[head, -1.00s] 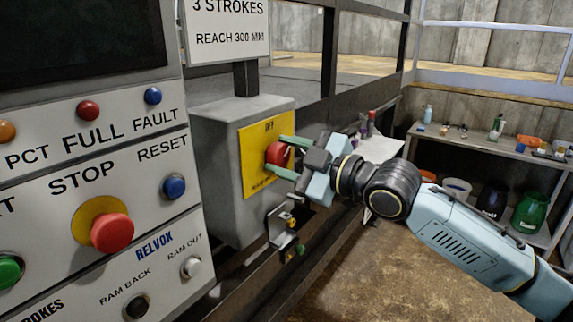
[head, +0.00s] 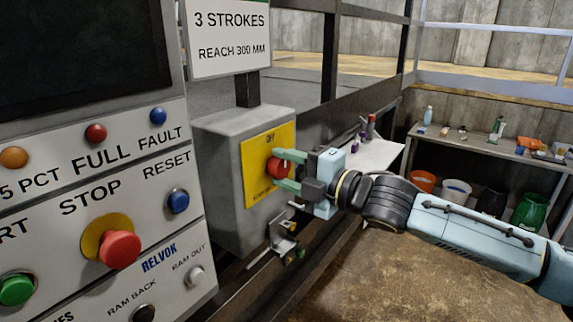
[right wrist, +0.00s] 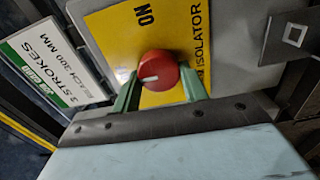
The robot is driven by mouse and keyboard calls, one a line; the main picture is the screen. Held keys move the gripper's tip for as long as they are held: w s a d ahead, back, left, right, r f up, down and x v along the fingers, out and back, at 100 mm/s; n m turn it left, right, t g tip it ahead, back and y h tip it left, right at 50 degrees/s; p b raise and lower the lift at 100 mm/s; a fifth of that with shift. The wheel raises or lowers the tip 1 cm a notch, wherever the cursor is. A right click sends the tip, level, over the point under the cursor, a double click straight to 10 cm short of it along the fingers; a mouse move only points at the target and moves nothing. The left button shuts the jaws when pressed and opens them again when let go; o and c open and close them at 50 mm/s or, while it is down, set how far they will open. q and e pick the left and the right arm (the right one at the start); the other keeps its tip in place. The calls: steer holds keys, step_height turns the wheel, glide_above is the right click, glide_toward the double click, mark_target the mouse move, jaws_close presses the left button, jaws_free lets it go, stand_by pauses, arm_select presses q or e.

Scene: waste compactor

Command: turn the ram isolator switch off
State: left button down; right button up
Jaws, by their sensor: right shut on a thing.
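The ram isolator is a grey box (head: 222,180) with a yellow plate (head: 254,191) and a red round knob (head: 275,168). My right gripper (head: 284,170) is shut on the knob, one green finger on either side. In the right wrist view the knob (right wrist: 158,71) sits between the fingertips (right wrist: 160,92). Its white mark points left in that picture, toward the side where the strokes sign is. The word ON is above the knob there, and ISOLATOR is to its right. My left gripper is out of view.
A control panel (head: 70,195) with a red STOP button (head: 119,249) stands close on the left. A strokes sign (head: 230,35) is above the box. A bracket (head: 284,234) juts out below it. A shelf (head: 480,148) with bins stands at the back right.

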steer(key=shift+n, duration=0.3)
steer(key=o, duration=0.9)
steer(key=shift+o, duration=0.2)
steer(key=b+v, duration=0.1)
steer(key=v, duration=1.2)
steer(key=shift+s+d+b, duration=0.2)
steer(key=shift+b, duration=0.15)
